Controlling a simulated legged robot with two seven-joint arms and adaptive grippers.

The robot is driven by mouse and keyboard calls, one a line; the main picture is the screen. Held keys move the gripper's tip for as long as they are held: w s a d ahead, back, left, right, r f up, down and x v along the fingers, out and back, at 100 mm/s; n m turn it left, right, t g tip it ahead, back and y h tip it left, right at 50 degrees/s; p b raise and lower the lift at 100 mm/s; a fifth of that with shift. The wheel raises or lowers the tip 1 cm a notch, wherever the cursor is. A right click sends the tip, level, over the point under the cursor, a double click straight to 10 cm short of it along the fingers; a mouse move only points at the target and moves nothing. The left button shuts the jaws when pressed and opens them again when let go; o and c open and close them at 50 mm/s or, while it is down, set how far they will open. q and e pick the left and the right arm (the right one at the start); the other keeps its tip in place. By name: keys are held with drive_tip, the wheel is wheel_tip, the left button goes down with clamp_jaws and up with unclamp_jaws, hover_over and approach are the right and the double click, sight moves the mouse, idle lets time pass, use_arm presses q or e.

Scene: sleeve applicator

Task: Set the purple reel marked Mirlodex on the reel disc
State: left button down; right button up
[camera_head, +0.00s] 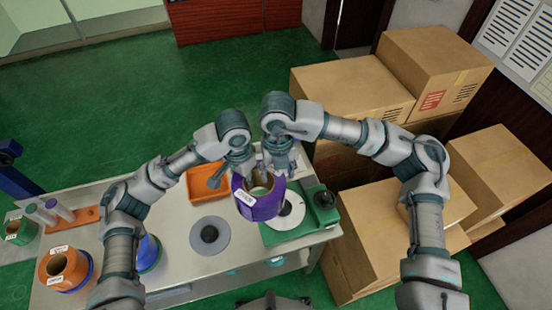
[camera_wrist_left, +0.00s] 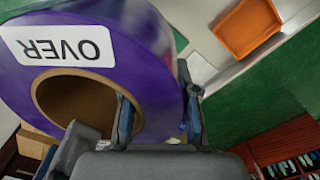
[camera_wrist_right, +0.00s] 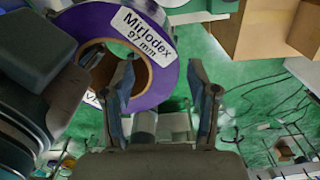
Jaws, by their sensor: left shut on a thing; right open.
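The purple reel (camera_head: 266,207) has a brown core and white labels. In the right wrist view its label reads Mirlodex 97 mm (camera_wrist_right: 140,32). In the left wrist view it shows the word OVER upside down (camera_wrist_left: 70,45). My left gripper (camera_head: 243,172) is shut on the reel's wall and holds it tilted above the table. My right gripper (camera_head: 281,166) is open, close beside the reel, one finger overlapping it in the right wrist view (camera_wrist_right: 165,105). A white disc (camera_head: 284,222) on the green machine lies partly behind the reel. A grey disc (camera_head: 221,245) with a dark hub lies on the table.
An orange tray (camera_head: 197,191) stands behind the grey disc. Orange (camera_head: 58,263), green (camera_head: 20,233) and blue (camera_head: 150,254) reels and an orange board with pegs (camera_head: 86,216) are at left. Cardboard boxes (camera_head: 375,230) crowd the right side.

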sight(278, 178)
use_arm(q)
drive_tip(key=shift+d+r, duration=0.1)
drive_tip(key=shift+r, duration=0.05)
use_arm(e)
wheel_tip(278, 178, down, 4)
drive_tip(key=shift+f, duration=0.25)
use_arm(q)
drive_tip(key=shift+a, duration=0.25)
use_arm(e)
drive_tip(key=shift+a+f, duration=0.15)
drive_tip(key=shift+f, duration=0.55)
use_arm(q)
drive_tip(key=shift+d, duration=0.15)
use_arm(e)
clamp_jaws()
use_arm(q)
drive_tip(key=c, duration=0.8)
unclamp_jaws()
use_arm(e)
drive_tip(key=shift+r, duration=0.15)
